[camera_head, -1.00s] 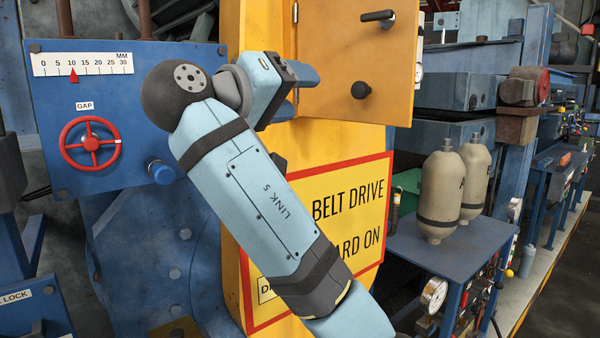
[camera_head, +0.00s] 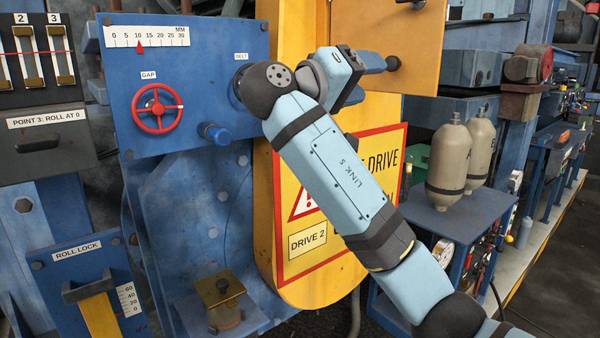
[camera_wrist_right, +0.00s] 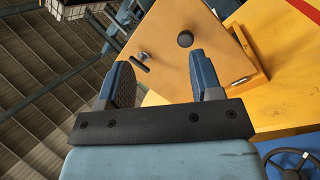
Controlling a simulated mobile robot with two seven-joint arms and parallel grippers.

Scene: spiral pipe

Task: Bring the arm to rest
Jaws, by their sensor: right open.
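My right arm comes in from the lower right in the head view, its light blue link crossing in front of the yellow drive housing (camera_head: 330,285). My right gripper (camera_head: 374,62) is at its end, pointing right beside the open yellow door (camera_head: 420,60). In the right wrist view the two blue fingers of the right gripper (camera_wrist_right: 159,62) are spread apart with nothing between them. The door's round black knob (camera_wrist_right: 185,39) and handle (camera_wrist_right: 141,59) show beyond them; I cannot tell the exact distance. My left gripper is out of view.
A blue panel with a red handwheel (camera_head: 157,108) and a blue knob (camera_head: 214,133) stands left of the arm. Beige bottles (camera_head: 449,165) stand on a blue table (camera_head: 455,210) at the right. A roll lock plate (camera_head: 78,251) is at lower left.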

